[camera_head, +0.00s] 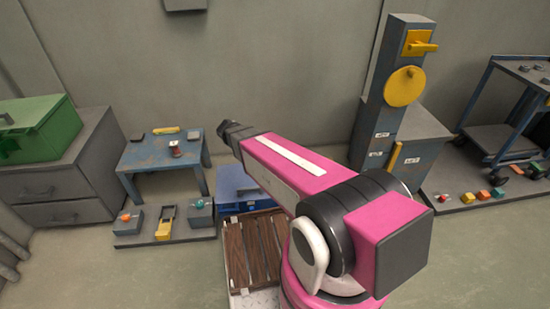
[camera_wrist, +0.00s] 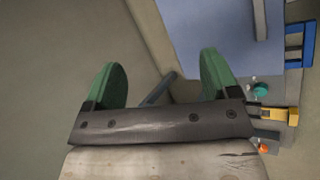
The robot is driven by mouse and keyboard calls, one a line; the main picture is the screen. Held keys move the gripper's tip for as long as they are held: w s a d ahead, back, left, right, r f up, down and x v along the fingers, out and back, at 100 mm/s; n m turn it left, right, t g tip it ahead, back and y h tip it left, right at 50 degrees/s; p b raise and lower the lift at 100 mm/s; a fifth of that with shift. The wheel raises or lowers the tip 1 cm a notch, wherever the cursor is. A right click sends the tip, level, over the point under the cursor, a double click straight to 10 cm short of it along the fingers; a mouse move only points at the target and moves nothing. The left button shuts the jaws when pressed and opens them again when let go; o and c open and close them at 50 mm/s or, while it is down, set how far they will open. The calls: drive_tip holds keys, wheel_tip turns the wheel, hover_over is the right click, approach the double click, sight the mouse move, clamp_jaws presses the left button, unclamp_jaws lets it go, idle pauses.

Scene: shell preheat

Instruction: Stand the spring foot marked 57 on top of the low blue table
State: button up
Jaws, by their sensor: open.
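The low blue table (camera_head: 140,155) stands against the wall at the left in the head view. A small dark cylindrical piece with a pale and red marking (camera_head: 176,150) stands upright on its top. I cannot read a number on it, so I cannot tell whether it is the spring foot marked 57. My gripper (camera_wrist: 162,72) shows its two green fingers wide apart in the wrist view, with nothing between them. In the head view my arm's end is near the table's right side, and the fingers cannot be made out. A blue-grey flat surface (camera_wrist: 212,35) lies beyond the fingers.
A yellow piece (camera_head: 166,130) and dark pieces lie at the table's back edge. A low base with orange and teal knobs (camera_head: 165,238) sits in front. A blue crate (camera_head: 232,180) and a slatted wooden pallet (camera_head: 257,255) are to the right. A grey drawer cabinet (camera_head: 60,185) stands left.

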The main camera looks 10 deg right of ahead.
drive_tip(key=s+d+r+m+g+y, duration=0.2)
drive_tip(key=s+d+m, duration=0.3)
drive_tip(key=s, duration=0.3)
drive_tip(key=s+d+r+m+g+y, duration=0.2)
drive_tip(key=s+d+r+m+y, duration=0.1)
drive_tip(key=s+d+m, duration=0.2)
drive_tip(key=s+m, duration=0.2)
drive_tip(key=s, duration=0.2)
drive_tip(key=shift+s+r+m+g, duration=0.15)
drive_tip(key=shift+r+m+g, duration=0.15)
drive_tip(key=shift+r+m, duration=0.1)
drive_tip(key=shift+d, duration=0.1)
